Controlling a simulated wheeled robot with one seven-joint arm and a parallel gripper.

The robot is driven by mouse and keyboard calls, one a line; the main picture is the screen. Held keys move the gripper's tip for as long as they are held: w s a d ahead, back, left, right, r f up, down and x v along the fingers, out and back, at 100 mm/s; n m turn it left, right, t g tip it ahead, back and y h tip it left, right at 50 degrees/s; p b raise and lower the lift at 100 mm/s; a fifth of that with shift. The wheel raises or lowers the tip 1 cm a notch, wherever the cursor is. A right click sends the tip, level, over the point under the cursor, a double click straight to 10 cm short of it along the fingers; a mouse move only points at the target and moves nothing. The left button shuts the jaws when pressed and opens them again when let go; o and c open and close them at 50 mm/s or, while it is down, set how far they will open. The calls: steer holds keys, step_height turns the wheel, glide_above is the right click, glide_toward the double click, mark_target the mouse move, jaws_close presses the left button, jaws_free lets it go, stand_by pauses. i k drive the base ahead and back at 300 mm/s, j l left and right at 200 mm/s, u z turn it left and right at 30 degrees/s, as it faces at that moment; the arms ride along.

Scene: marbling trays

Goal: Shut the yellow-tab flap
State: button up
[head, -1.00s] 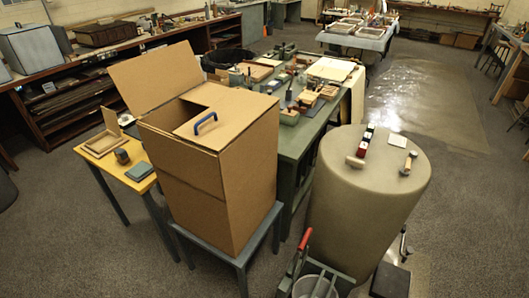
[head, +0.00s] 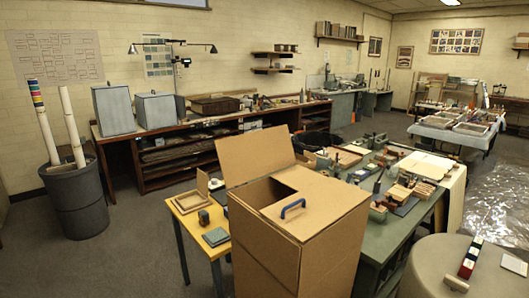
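A tall cardboard box (head: 262,236) stands at the lower middle of the head view. One flap (head: 256,153) stands raised and leans back on its far left side, leaving a dark opening (head: 262,191) under it. I see no yellow tab on either flap from this side. My gripper is not in view.
A yellow table (head: 188,206) with a small frame and blocks stands left of the box. A cluttered green table (head: 374,244) is close behind on the right. A round grey-beige drum (head: 425,270) stands at lower right. Floor is open at left.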

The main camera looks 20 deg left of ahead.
mark_target(242, 158)
steer(key=i+j, duration=0.2)
steer(key=j, duration=0.2)
steer(key=i+j+z, duration=0.1)
steer(key=j, duration=0.25)
steer(key=i+j, duration=0.2)
steer(key=j, duration=0.2)
steer(key=i+j+z, duration=0.1)
steer(key=j, duration=0.3)
steer(key=i+j, duration=0.25)
steer(key=j, duration=0.15)
